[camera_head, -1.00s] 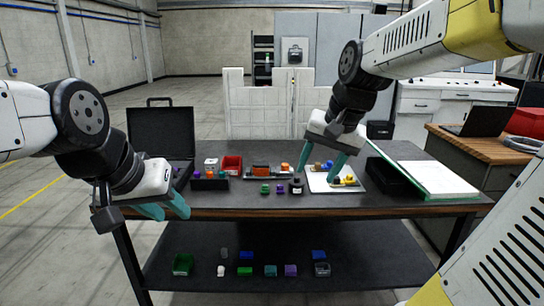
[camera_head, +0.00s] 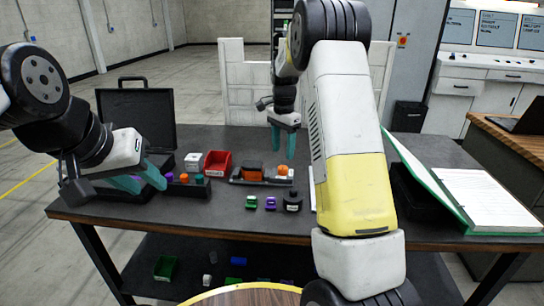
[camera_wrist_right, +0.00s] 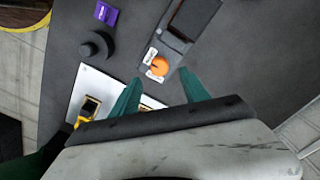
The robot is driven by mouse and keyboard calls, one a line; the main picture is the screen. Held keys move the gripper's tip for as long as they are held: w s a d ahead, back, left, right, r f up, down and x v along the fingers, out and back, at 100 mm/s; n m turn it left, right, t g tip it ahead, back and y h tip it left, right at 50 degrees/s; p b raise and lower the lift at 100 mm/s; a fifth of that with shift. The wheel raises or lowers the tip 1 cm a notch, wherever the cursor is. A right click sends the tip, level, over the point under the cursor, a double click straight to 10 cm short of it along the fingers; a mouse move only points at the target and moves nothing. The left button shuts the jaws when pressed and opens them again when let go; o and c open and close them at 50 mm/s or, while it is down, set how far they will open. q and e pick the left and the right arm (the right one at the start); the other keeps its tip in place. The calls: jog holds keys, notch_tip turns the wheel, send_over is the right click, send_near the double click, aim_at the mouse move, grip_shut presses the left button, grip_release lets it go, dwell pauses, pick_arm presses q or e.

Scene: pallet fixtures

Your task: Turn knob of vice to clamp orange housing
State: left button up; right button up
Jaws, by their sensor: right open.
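The grey vice (camera_head: 240,180) lies on the dark table, with the orange housing (camera_head: 254,169) between its jaws. Its round orange knob (camera_head: 282,169) is at the right end. The wrist view also shows the knob (camera_wrist_right: 158,67) and the vice body (camera_wrist_right: 171,44). My right gripper (camera_head: 284,140) is open and empty, pointing down above the knob end, apart from it. In the wrist view the knob is just beyond the right gripper's spread teal fingertips (camera_wrist_right: 158,92). My left gripper (camera_head: 140,180) is open and empty over the table's left side.
A red bin (camera_head: 217,163), a white box (camera_head: 194,161) and an open black case (camera_head: 138,115) are left of the vice. Small green (camera_head: 251,202) and purple (camera_head: 271,203) parts and a black round piece (camera_head: 292,201) lie in front. A green-edged binder (camera_head: 470,200) is at right.

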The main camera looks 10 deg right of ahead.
aim_at(283, 167)
notch_tip(283, 167, down, 7)
jog(key=shift+s+r, duration=0.1)
jog(key=shift+r, duration=0.1)
grip_shut()
dwell(0.3)
